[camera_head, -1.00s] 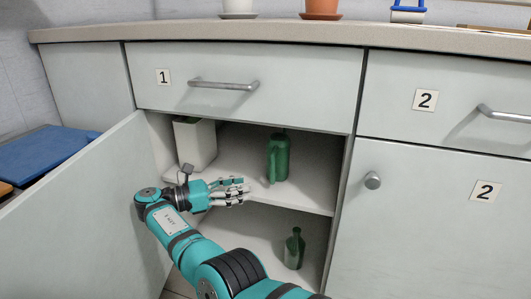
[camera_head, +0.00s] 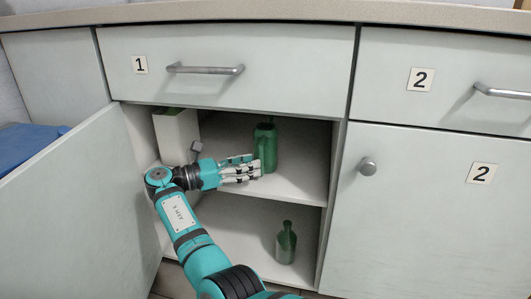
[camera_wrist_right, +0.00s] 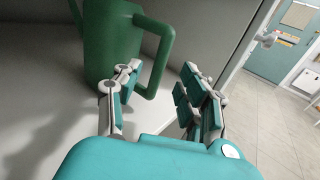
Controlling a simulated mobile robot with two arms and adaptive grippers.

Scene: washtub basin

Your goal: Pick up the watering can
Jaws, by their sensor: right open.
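The green watering can (camera_head: 266,148) stands upright on the upper shelf of the open cabinet. It also shows large at the upper left of the right wrist view (camera_wrist_right: 108,45), with its handle (camera_wrist_right: 160,60) facing the gripper. My right gripper (camera_head: 252,168) is open just left of the can in the head view. In the wrist view its fingers (camera_wrist_right: 160,92) are spread; the left finger overlaps the can and handle in the picture, and the right finger is clear of the handle. Whether they touch cannot be told. My left gripper is not in view.
A white box-like container (camera_head: 176,135) stands left on the same shelf (camera_head: 305,182). A green bottle (camera_head: 286,243) stands on the lower shelf. The open cabinet door (camera_head: 85,215) is at left, the closed drawer (camera_head: 280,72) above. The shelf right of the can is free.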

